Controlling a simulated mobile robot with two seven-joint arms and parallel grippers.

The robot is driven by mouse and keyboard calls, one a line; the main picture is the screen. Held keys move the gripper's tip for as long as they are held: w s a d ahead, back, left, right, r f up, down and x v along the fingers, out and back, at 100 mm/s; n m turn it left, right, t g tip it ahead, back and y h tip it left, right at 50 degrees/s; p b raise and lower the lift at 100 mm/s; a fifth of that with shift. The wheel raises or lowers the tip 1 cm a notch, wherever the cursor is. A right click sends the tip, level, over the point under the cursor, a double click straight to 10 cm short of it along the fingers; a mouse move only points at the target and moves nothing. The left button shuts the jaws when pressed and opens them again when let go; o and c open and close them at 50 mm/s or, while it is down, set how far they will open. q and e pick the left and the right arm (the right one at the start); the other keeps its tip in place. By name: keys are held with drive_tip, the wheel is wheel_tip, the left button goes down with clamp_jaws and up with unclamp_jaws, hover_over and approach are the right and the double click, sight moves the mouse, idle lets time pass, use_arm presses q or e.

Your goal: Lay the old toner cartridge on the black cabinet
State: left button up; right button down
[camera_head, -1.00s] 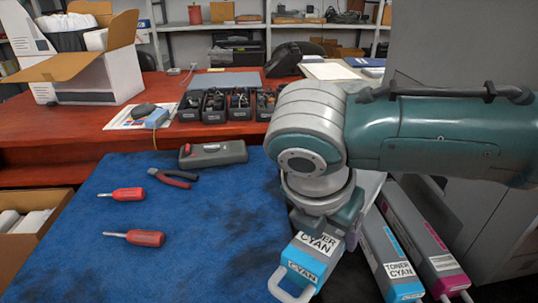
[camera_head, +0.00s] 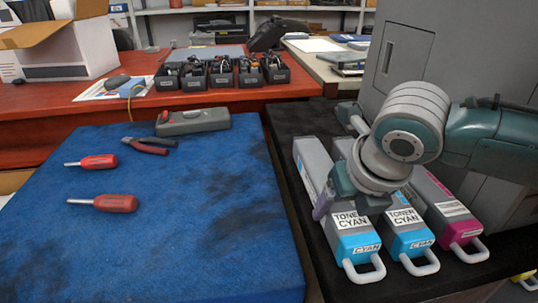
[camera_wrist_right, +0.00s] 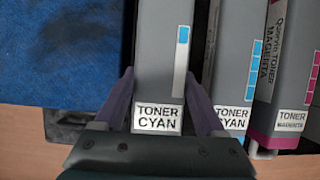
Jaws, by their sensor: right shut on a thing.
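My right gripper (camera_head: 346,197) is shut around a long grey cyan toner cartridge (camera_head: 358,241) with a blue end and white handle. The wrist view shows both purple fingers (camera_wrist_right: 160,103) along the sides of this cartridge (camera_wrist_right: 162,60). The cartridge lies lengthwise over the left part of the black cabinet's top (camera_head: 298,117). I cannot tell whether it touches the surface. A second cyan cartridge (camera_head: 411,238) lies close on its right, and a magenta cartridge (camera_head: 456,222) lies beyond that. My left gripper is not in view.
A blue mat (camera_head: 190,240) left of the cabinet holds two red screwdrivers (camera_head: 116,203), pliers (camera_head: 150,147) and a grey-green device (camera_head: 193,122). Black bins (camera_head: 222,73) stand on the red desk behind. A tall grey machine (camera_head: 405,50) borders the cabinet's far right side.

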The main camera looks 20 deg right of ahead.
drive_tip(key=shift+f, duration=0.35)
drive_tip(key=shift+f, duration=0.1)
unclamp_jaws()
idle(0.3)
